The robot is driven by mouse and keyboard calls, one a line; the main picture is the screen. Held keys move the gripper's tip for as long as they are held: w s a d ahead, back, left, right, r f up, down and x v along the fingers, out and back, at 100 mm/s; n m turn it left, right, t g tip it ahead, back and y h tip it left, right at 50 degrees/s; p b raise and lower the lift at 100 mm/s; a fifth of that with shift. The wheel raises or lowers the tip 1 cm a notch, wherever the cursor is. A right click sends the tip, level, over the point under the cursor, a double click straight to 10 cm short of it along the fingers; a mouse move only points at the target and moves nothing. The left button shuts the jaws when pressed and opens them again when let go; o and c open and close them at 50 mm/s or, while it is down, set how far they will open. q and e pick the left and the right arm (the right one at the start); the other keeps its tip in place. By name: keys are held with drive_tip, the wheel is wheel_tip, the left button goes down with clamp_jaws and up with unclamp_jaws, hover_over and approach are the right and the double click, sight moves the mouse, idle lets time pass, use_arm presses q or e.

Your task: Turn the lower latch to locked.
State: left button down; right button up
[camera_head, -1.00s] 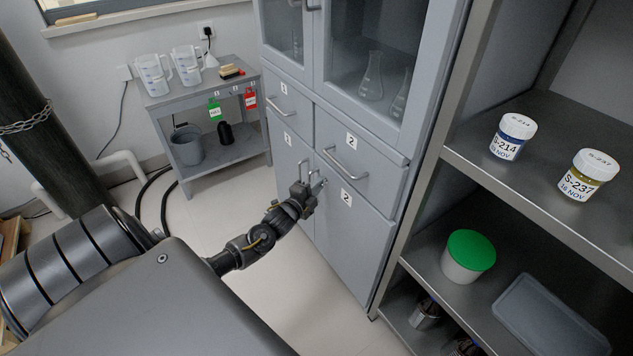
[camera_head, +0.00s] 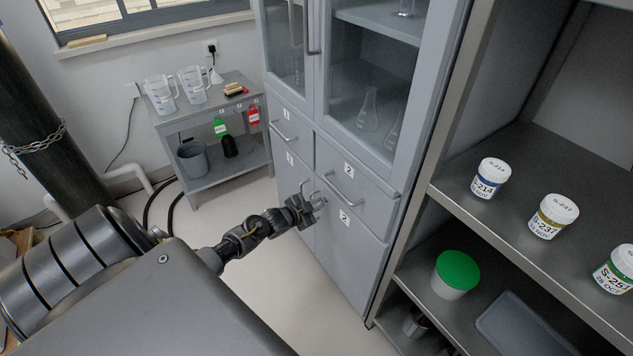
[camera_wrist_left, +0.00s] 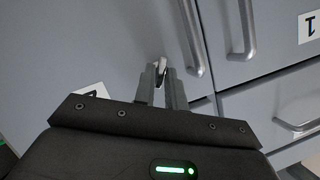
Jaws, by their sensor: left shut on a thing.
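The grey cabinet (camera_head: 345,258) has lower doors and drawers labelled 1 and 2. My left gripper (camera_head: 314,203) is at the top inner corner of lower door 2, next to the door handles. In the left wrist view my left gripper (camera_wrist_left: 162,82) has its two fingers closed around the small metal lower latch (camera_wrist_left: 160,68). The fingers hide part of the latch, and I cannot tell its exact turn angle. My right gripper is not in view.
Bar handles (camera_wrist_left: 236,30) stand close beside the fingers. An open shelf (camera_head: 440,205) with labelled jars and a green-lidded tub (camera_head: 457,272) is at right. A side table (camera_head: 205,110) with jugs stands at back left. The floor between is clear.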

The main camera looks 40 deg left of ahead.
use_arm(q)
drive_tip(key=shift+a+r+n+g+h+p, duration=0.15)
drive_tip(key=shift+n+g+h+p, duration=0.3)
drive_tip(key=shift+n, duration=0.45)
drive_tip(key=shift+n+h, duration=0.45)
drive_tip(key=shift+n, duration=0.25)
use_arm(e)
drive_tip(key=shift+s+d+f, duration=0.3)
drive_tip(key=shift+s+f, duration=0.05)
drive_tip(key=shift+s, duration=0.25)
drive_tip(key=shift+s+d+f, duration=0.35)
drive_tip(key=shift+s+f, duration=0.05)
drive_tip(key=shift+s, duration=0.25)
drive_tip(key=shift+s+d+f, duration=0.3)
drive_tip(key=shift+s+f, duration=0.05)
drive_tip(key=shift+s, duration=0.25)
use_arm(q)
drive_tip(key=c, duration=1.5)
unclamp_jaws()
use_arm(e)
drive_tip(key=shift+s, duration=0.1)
